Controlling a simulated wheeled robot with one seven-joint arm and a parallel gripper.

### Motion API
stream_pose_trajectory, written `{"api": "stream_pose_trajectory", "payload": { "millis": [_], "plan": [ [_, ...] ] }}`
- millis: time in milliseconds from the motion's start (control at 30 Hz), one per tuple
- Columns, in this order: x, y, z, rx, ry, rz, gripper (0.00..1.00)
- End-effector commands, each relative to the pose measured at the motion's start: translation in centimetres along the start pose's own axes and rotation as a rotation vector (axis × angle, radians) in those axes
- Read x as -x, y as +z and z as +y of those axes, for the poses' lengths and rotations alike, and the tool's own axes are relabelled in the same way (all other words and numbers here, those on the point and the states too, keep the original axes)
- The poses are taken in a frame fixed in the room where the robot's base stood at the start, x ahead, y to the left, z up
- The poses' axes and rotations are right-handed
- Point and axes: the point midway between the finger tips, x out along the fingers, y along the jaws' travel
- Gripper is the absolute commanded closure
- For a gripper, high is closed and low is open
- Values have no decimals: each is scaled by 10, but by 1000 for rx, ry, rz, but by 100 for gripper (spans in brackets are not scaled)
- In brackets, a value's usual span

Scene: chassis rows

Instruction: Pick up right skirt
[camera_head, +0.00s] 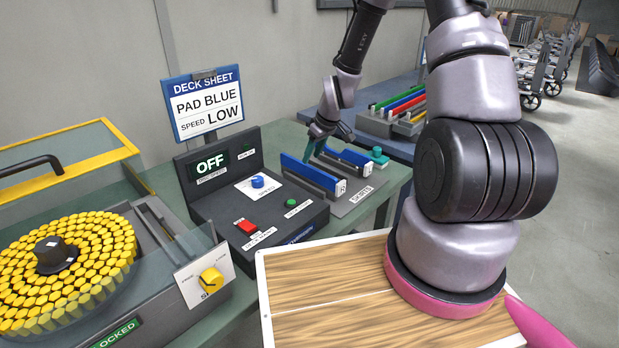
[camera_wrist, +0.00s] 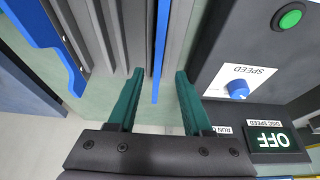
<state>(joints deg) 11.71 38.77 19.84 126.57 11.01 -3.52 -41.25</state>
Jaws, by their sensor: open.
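Two blue skirts stand on edge in a grey holder (camera_head: 357,200) labelled SKIRTS. The left skirt (camera_head: 310,175) is next to the console, and the right skirt (camera_head: 347,158) is beyond it. My gripper (camera_head: 318,147) is open at the far end of the holder. In the wrist view, its two teal fingers (camera_wrist: 156,95) stand either side of a thin blue skirt edge (camera_wrist: 161,45), with a gap visible on both sides. That edge appears to be the skirt nearer the console. Another blue piece (camera_wrist: 42,35) lies outside the fingers at left. The fingertips' depth is hard to tell.
The console (camera_head: 262,205) with an OFF display stands close to the left of the holder. A teal-topped knob (camera_head: 376,155) is to its right. A rack of coloured bars (camera_head: 400,110) sits behind on a blue bench. A yellow-disc feeder (camera_head: 65,265) is at left.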

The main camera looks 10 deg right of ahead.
Motion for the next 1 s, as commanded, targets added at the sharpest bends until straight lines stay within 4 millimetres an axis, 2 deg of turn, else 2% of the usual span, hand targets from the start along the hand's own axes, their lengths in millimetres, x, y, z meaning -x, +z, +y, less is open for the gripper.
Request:
{"api": "stream_pose_trajectory", "payload": {
  "millis": [233, 500, 800, 867, 933, 967, 1000],
  "plan": [
    [-21, 3, 1, -1, -1, -2, 50],
    [-58, 7, 3, -2, 0, -1, 50],
    [-64, 6, 3, 0, 2, 0, 50],
    [-64, 6, 3, -1, 1, 0, 69],
    [-64, 6, 3, -1, 1, 0, 96],
    [-64, 6, 3, -1, 1, 0, 100],
    [-64, 6, 3, -1, 1, 0, 100]
  ]
}}
